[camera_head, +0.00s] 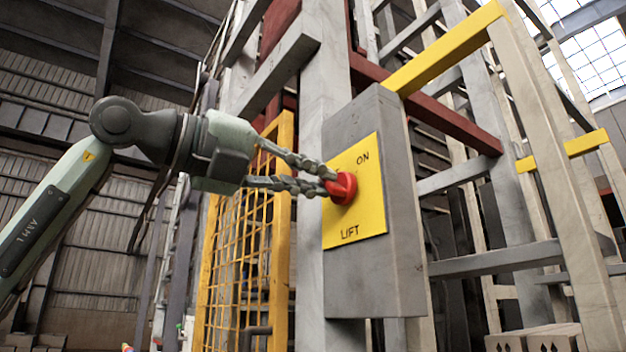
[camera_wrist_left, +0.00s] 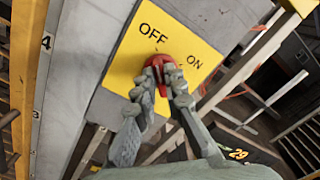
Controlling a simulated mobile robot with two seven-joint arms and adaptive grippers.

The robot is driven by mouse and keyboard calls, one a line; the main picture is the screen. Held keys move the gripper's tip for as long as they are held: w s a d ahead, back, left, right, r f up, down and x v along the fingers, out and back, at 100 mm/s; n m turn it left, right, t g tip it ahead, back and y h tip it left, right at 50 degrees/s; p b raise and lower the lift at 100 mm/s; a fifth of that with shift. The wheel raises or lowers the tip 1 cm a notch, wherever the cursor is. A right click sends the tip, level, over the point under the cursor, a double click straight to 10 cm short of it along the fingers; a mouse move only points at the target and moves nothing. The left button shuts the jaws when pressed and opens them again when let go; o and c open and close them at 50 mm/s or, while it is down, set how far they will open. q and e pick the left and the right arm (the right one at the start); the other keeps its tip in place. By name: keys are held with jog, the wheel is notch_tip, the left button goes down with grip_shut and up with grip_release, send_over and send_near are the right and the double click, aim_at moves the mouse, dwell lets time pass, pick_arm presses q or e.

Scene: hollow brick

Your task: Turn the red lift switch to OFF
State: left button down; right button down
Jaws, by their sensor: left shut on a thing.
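The red lift switch (camera_head: 345,188) is a round knob on a yellow plate (camera_head: 370,218) fixed to a grey box (camera_head: 405,250). In the head view the plate reads ON at the upper right and LIFT below. In the left wrist view the switch (camera_wrist_left: 174,65) sits below the words OFF and ON. My left gripper (camera_head: 328,182) comes in from the left and is shut on the switch, one finger on each side. It also shows in the left wrist view (camera_wrist_left: 168,82). The fingers hide part of the switch, and I cannot tell its exact setting. My right gripper is not in view.
A yellow mesh gate (camera_head: 240,245) stands left of the grey box, behind my left arm. A yellow bar (camera_head: 445,50) runs from the box's top to a pale post (camera_head: 555,170) at right. Steel beams and posts stand close behind the box.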

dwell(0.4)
pick_arm(q)
jog(key=c, duration=1.6)
grip_release()
jog(key=v, duration=1.2)
